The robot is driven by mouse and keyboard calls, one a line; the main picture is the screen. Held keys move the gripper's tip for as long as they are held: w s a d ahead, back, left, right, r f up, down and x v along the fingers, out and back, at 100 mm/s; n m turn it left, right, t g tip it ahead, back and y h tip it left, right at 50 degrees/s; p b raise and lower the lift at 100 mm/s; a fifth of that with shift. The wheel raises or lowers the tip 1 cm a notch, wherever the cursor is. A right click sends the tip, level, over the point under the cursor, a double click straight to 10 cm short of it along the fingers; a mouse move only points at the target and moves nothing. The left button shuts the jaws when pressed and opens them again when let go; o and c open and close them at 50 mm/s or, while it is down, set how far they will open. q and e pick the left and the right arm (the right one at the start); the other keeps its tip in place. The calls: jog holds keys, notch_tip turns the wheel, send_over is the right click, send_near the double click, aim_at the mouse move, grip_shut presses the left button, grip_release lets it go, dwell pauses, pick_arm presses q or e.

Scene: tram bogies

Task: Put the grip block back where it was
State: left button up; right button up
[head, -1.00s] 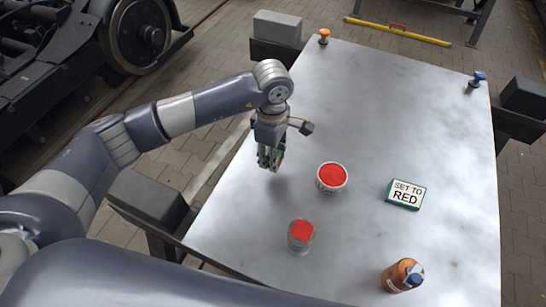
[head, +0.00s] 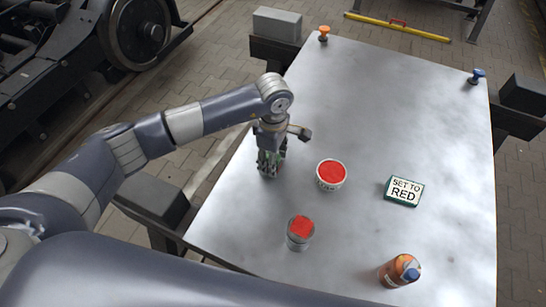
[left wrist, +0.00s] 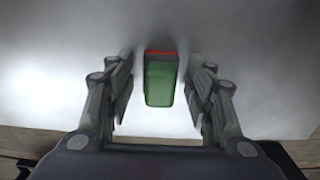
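In the left wrist view, a green block with a red edge (left wrist: 160,83), which looks like the grip block, lies between the fingers of my left gripper (left wrist: 160,72). A gap shows on each side, so the gripper is open and not closed on it. In the head view my left gripper (head: 270,168) points down low over the left part of the grey table (head: 400,110), left of the red-topped tin. There the fingers mostly hide the block. I cannot tell whether the block rests fully on the table. My right gripper is not in view.
A red-topped tin (head: 331,174) stands close right of the gripper. An orange knob (head: 323,33) and a blue knob (head: 477,75) are at the far corners. The table's far half is clear.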

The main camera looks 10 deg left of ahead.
pick_arm(q)
jog(key=shift+r, duration=0.5)
notch_tip(320, 180, up, 11)
jog(key=b, duration=0.2)
jog(key=shift+r, duration=0.2)
